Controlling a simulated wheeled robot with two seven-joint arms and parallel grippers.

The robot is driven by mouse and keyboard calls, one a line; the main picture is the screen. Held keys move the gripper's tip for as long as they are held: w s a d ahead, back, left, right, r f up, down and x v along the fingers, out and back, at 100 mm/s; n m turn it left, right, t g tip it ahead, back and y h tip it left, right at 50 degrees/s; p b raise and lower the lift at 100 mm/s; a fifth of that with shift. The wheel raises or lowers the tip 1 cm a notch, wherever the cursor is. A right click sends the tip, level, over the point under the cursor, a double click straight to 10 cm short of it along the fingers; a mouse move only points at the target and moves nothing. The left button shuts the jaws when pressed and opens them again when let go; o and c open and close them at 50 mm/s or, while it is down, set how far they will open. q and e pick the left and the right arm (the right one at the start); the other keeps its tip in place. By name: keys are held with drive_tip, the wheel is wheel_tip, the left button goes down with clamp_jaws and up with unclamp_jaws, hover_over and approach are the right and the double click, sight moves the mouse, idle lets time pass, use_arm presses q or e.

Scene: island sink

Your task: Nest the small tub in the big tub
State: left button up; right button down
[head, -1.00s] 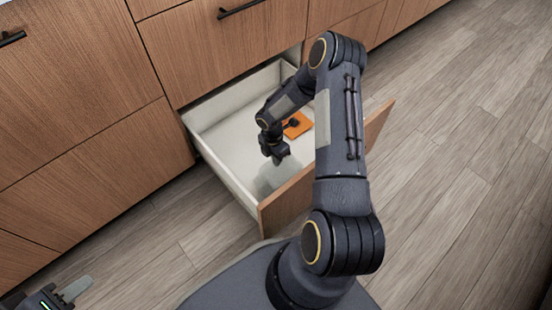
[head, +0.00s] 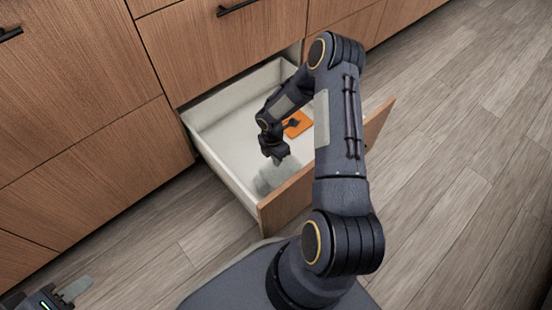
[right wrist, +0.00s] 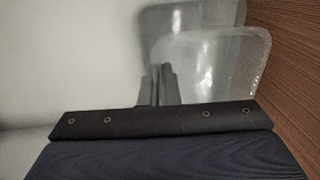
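Two clear tubs show in the right wrist view: a front one (right wrist: 225,65), likely the small tub, and one behind it (right wrist: 200,13), likely the big tub. They overlap there; I cannot tell whether one is inside the other. My right gripper (right wrist: 160,80) has its fingers close together at the front tub's left edge and appears shut on its thin wall. In the head view, my right gripper (head: 280,157) is low in the open drawer, above a faint clear tub shape (head: 268,182). My left gripper (head: 68,294) is at the bottom left corner, only partly in view.
The white drawer (head: 215,128) is pulled out; its wooden front (head: 285,205) stands close to the tubs. An orange board (head: 300,122) with a dark item on it lies farther back in the drawer. The drawer's left part is clear.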

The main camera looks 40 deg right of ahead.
drive_tip(key=shift+f+b, duration=1.45)
drive_tip(key=shift+f, duration=0.5)
drive_tip(key=c, duration=1.6)
unclamp_jaws()
drive_tip(key=r+p, duration=0.1)
drive_tip(key=r, duration=0.1)
drive_tip(key=r+p, duration=0.1)
drive_tip(key=r, duration=0.2)
drive_tip(key=w+r+p, duration=0.1)
drive_tip(key=r, duration=0.1)
drive_tip(key=shift+r+p, duration=0.3)
drive_tip(key=shift+r, duration=0.1)
